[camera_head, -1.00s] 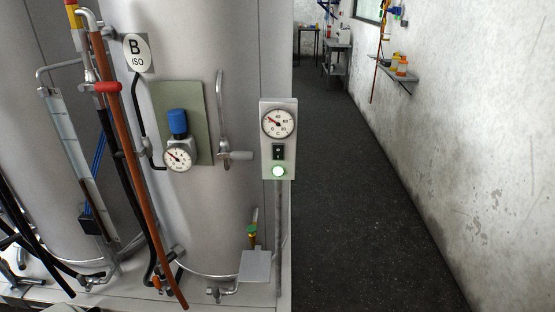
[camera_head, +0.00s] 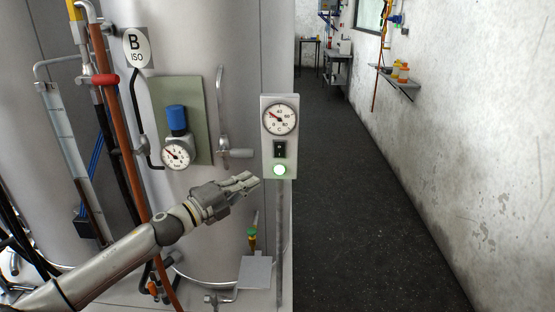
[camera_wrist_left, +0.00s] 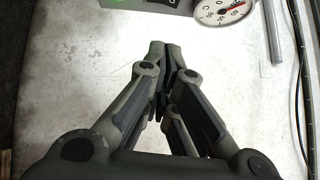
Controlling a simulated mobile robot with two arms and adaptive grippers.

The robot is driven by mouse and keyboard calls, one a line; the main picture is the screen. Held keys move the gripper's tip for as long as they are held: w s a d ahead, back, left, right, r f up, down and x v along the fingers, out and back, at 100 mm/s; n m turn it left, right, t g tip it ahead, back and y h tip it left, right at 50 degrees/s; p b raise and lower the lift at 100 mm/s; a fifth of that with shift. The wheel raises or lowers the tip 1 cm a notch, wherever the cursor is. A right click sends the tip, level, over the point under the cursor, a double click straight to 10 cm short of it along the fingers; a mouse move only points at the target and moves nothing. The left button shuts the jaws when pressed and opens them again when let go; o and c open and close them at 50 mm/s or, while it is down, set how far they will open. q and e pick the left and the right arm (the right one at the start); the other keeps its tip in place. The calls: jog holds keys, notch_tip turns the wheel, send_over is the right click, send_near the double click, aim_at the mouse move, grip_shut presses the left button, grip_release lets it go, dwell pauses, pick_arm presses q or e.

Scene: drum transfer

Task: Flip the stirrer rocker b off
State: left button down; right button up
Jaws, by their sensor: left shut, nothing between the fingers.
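The stirrer rocker b (camera_head: 279,149) is a small black switch on a light grey panel (camera_head: 265,132) beside the drum marked B. My left gripper (camera_head: 252,181) is shut and empty, just left of and below the lamp, apart from the rocker. In the left wrist view its closed fingers (camera_wrist_left: 163,52) point at a pale surface, with the dial (camera_wrist_left: 222,10) at the top edge. My right gripper is out of view.
Left of the panel are a pressure gauge (camera_head: 177,155) with a blue knob (camera_head: 177,118) and a metal lever handle (camera_head: 236,153). A grey plate (camera_head: 256,272) stands low below the gripper. The dark aisle floor (camera_head: 365,200) on the right is clear.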

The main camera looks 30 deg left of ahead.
pick_arm(q)
jog(key=shift+d+r, duration=0.25)
jog(key=shift+r, duration=0.1)
jog(key=p, duration=0.3)
send_near(277, 155)
jog(key=shift+w+d+r, duration=1.55)
jog(key=shift+w+d, duration=1)
jog(key=shift+d, duration=0.15)
jog(key=shift+w+a+p, duration=0.35)
jog(key=shift+w+a, duration=0.05)
jog(key=shift+w, duration=0.2)
